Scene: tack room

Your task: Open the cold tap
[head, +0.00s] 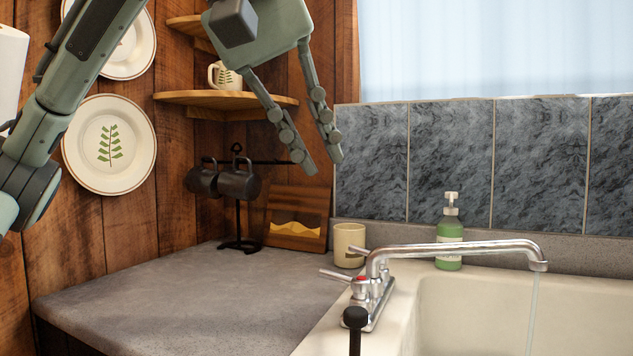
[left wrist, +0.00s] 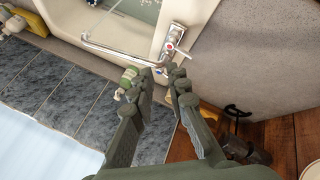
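The chrome faucet (head: 455,250) stands at the sink's left edge, its spout reaching right over the basin. A thin stream of water (head: 533,315) falls from the spout. A lever handle (head: 336,276) with a red mark is on the near side of its base. My right gripper is not in view.
A beige mug (head: 349,245) and a green soap bottle (head: 450,235) stand close behind the faucet. A black rounded knob (head: 355,318) is in front. A mug stand (head: 238,215) is at the back left. The grey counter (head: 190,300) is mostly clear.

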